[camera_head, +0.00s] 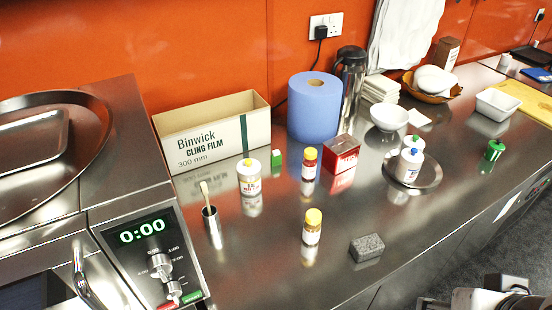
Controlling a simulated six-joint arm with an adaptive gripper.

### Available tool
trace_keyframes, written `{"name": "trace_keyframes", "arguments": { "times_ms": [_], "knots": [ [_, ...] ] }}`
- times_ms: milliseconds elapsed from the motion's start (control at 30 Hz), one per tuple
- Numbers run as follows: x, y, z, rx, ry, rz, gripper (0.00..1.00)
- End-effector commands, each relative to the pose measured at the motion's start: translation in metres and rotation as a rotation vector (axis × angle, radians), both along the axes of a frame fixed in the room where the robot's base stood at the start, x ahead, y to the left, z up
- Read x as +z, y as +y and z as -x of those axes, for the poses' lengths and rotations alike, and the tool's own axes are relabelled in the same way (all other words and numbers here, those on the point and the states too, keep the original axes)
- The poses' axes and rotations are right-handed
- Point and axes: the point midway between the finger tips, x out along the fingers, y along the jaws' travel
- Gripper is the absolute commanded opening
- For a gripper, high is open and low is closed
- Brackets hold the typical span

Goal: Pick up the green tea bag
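I cannot make out a thing that is surely the green tea bag. A small green block with a pale top (277,157) stands on the steel counter, in front of the blue paper roll and right of the cling film box. A green object with a darker top (495,150) stands farther right on the counter, near the white tub. Both are too small to identify. Part of my arm shows at the bottom right corner, but its gripper fingers are not seen.
A cling film box (213,132), blue paper roll (314,110) and flask (351,85) stand at the back. A red box (341,153), capped jars (312,227), a grey sponge-like block (367,247) and a round tray (427,182) occupy the middle. The front right counter is clear.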

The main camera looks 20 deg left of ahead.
Motion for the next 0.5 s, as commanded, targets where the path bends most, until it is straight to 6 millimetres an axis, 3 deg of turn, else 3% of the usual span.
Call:
{"name": "trace_keyframes", "arguments": {
  "times_ms": [500],
  "knots": [
    [0.0009,0.0004,-0.0030,0.003,-0.003,0.001,0.45]
  ]
}}
